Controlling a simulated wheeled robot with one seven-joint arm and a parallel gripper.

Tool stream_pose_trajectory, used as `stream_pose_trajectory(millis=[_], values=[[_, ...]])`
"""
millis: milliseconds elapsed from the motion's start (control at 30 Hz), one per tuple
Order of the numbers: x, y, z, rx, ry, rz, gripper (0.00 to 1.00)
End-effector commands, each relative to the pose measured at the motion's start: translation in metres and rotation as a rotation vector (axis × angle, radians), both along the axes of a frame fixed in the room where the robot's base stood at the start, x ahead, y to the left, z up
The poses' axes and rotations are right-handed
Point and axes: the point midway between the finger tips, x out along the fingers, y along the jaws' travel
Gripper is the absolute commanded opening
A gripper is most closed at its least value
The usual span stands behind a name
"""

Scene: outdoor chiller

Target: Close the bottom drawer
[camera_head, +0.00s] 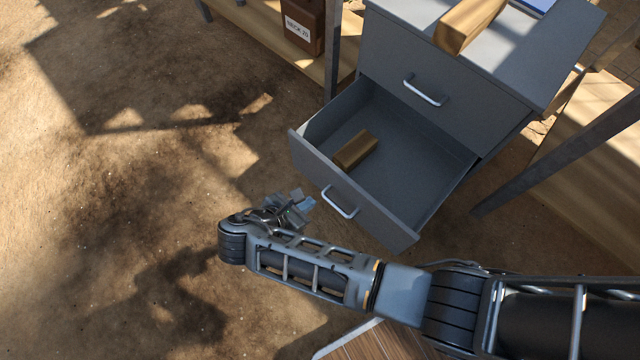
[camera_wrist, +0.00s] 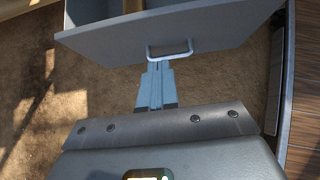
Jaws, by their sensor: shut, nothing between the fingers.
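The bottom drawer (camera_head: 365,210) of the grey cabinet (camera_head: 470,90) stands pulled out toward me, with a silver bar handle (camera_head: 341,202) on its front. A wooden block (camera_head: 356,149) lies inside it. My gripper (camera_head: 306,204) is shut and empty, just in front of the drawer face, to the left of the handle in the head view. In the wrist view, my gripper (camera_wrist: 157,68) points at the drawer front (camera_wrist: 200,30), its tips close below the handle (camera_wrist: 170,50). I cannot tell whether they touch.
The top drawer (camera_head: 430,95) is shut. A wooden bar (camera_head: 467,24) lies on the cabinet top. Wooden shelving with dark metal legs stands on both sides, holding a brown box (camera_head: 303,22) at left. The dirt floor (camera_head: 110,180) at left is clear.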

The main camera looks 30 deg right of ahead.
Motion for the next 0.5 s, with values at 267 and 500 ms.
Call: stream_pose_trajectory(millis=[267,500], values=[[0.009,-0.031,-0.034,0.003,0.001,-0.004,0.0],[0.02,-0.064,-0.066,0.004,0.0,-0.005,0.0]])
